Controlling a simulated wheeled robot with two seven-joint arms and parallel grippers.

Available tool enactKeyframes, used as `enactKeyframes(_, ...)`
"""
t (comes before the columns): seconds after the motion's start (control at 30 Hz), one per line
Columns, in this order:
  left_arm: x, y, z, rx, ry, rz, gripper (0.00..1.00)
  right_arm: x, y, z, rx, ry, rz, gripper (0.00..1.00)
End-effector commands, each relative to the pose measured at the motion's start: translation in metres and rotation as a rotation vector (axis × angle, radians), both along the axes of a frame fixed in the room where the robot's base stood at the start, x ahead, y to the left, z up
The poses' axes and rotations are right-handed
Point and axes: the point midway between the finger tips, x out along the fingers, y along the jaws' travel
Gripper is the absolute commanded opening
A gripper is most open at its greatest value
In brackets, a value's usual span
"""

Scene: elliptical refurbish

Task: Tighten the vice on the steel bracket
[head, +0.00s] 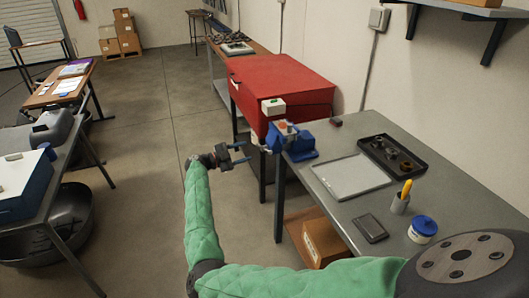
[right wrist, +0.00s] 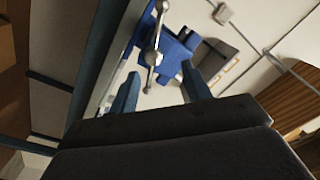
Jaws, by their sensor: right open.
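In the right wrist view the blue vice (right wrist: 174,58) lies ahead. Its silver handle bar (right wrist: 154,57) with ball ends lies, in the picture, between my two open fingers (right wrist: 163,90); contact cannot be told. My left gripper is out of view.
A red cabinet (head: 285,85) stands behind the vice. Open floor (head: 160,150) lies to the left.

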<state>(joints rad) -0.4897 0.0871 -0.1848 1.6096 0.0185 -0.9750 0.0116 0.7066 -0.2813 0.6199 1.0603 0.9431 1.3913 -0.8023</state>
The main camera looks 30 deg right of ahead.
Motion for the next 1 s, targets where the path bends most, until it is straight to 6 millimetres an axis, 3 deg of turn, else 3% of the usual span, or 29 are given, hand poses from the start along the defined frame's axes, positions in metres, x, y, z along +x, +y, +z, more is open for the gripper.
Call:
enactKeyframes(0.1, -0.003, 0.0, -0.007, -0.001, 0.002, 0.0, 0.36, 0.001, 0.01, -0.002, 0.042, 0.007, -0.046, 0.48)
enactKeyframes(0.23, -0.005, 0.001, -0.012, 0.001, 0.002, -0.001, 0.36, -0.001, 0.007, -0.001, 0.05, 0.011, -0.061, 0.48)
enactKeyframes(0.7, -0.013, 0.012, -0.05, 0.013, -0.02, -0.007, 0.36, -0.015, -0.053, -0.001, 0.048, 0.01, -0.058, 0.48)
enactKeyframes(1.0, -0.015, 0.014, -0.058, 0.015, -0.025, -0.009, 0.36, -0.018, -0.063, -0.002, 0.048, 0.009, -0.057, 0.48)
